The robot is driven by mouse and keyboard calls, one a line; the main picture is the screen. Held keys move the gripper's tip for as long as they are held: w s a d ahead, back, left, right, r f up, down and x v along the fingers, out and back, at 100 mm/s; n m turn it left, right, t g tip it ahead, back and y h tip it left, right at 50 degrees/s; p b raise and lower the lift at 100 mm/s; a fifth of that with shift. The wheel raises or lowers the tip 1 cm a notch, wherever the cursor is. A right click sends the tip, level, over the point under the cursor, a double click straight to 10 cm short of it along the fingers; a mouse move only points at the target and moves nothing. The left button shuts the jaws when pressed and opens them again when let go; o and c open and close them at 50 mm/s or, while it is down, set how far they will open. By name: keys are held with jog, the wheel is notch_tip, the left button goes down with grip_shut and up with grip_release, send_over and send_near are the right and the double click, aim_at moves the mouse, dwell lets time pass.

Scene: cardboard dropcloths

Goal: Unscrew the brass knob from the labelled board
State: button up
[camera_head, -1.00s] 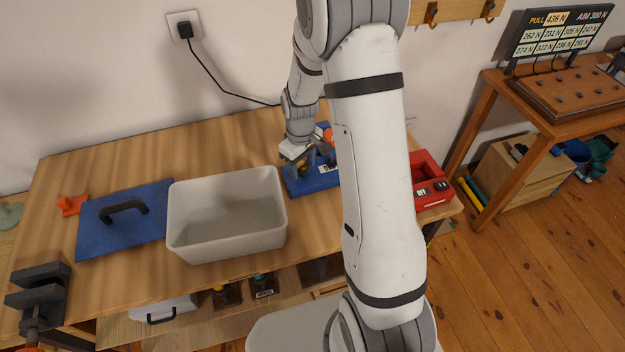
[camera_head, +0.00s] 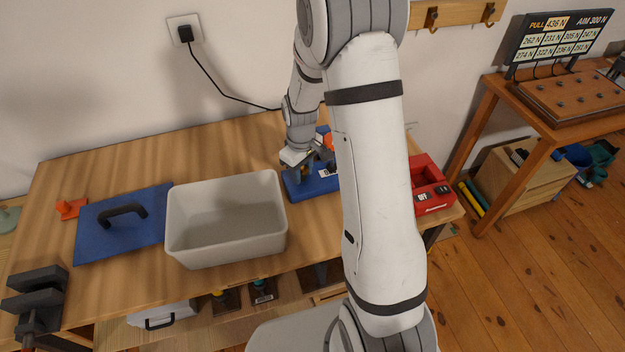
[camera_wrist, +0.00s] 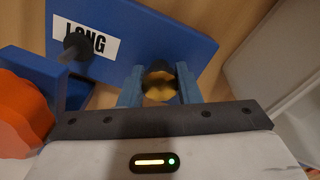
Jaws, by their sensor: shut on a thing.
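The labelled board is a blue board (camera_wrist: 190,42) with a white "LONG" label, seen close up in the wrist view. In the head view the blue board (camera_head: 318,186) lies on the bench right of the grey bin, partly hidden by my arm. The brass knob (camera_wrist: 159,85) sits between the two blue fingers of my gripper (camera_wrist: 160,88), near the board's lower edge in the wrist view. My gripper is shut on the knob. In the head view my gripper (camera_head: 304,168) is over the board and the knob is hard to make out.
An orange round part (camera_wrist: 22,118) on a blue bracket is close left of my gripper in the wrist view. A grey bin (camera_head: 226,258) stands left of the board. A red box (camera_head: 432,192) with black switches stands right. A blue plate (camera_head: 95,235) with a black handle lies far left.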

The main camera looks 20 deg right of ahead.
jog(key=shift+n, duration=0.6)
jog(key=shift+r+p, duration=1.9)
jog(key=shift+r, duration=1.15)
